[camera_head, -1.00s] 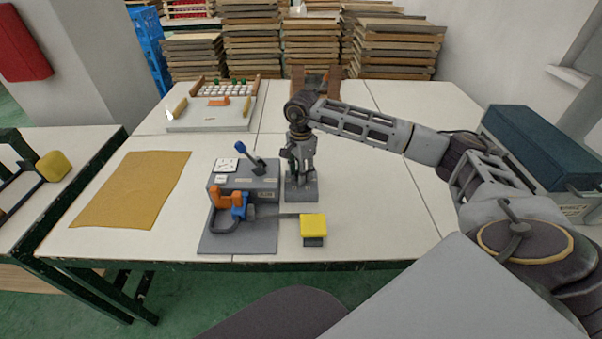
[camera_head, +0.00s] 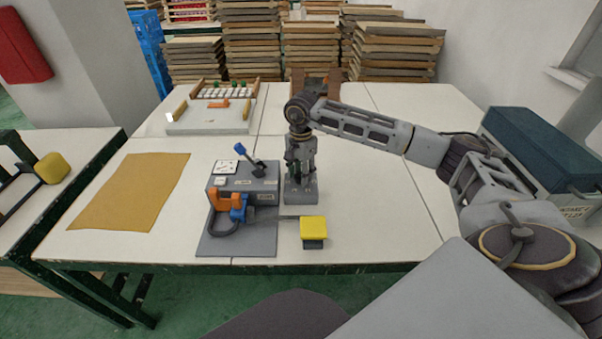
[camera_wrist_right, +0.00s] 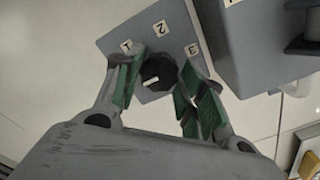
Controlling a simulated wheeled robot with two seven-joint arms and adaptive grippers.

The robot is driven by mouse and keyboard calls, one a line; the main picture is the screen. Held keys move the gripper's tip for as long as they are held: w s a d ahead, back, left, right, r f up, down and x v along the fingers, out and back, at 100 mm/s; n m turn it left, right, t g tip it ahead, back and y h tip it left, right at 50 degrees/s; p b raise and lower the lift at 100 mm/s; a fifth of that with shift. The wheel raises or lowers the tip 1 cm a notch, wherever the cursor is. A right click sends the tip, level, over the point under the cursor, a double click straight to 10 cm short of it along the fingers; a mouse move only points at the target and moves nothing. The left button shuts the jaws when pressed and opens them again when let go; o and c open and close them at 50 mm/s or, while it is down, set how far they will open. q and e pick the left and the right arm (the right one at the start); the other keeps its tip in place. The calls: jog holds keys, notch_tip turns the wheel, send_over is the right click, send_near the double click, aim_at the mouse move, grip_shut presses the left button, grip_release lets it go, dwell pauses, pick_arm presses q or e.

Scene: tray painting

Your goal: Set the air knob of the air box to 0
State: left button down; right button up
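The air box is a small grey box (camera_head: 309,191) on the table; in the right wrist view its grey top (camera_wrist_right: 118,35) carries labels 1, 2 and 3. Its dark round knob (camera_wrist_right: 158,70) bears a small white mark. My right gripper (camera_head: 299,172) points down over the box. In the right wrist view its green-padded fingers (camera_wrist_right: 160,76) stand on both sides of the knob, very close to it; whether they press on it cannot be told. No 0 label shows. My left gripper is not in view.
A larger grey device (camera_head: 262,184) with a blue lever, orange and blue parts stands directly left of the air box. A yellow block (camera_head: 313,224) is in front. An ochre sheet (camera_head: 130,192) lies left, a white tray (camera_head: 205,126) behind. The table right of the box is clear.

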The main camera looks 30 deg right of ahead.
jog(key=shift+o, duration=1.3)
notch_tip(320, 180, up, 12)
dwell(0.5)
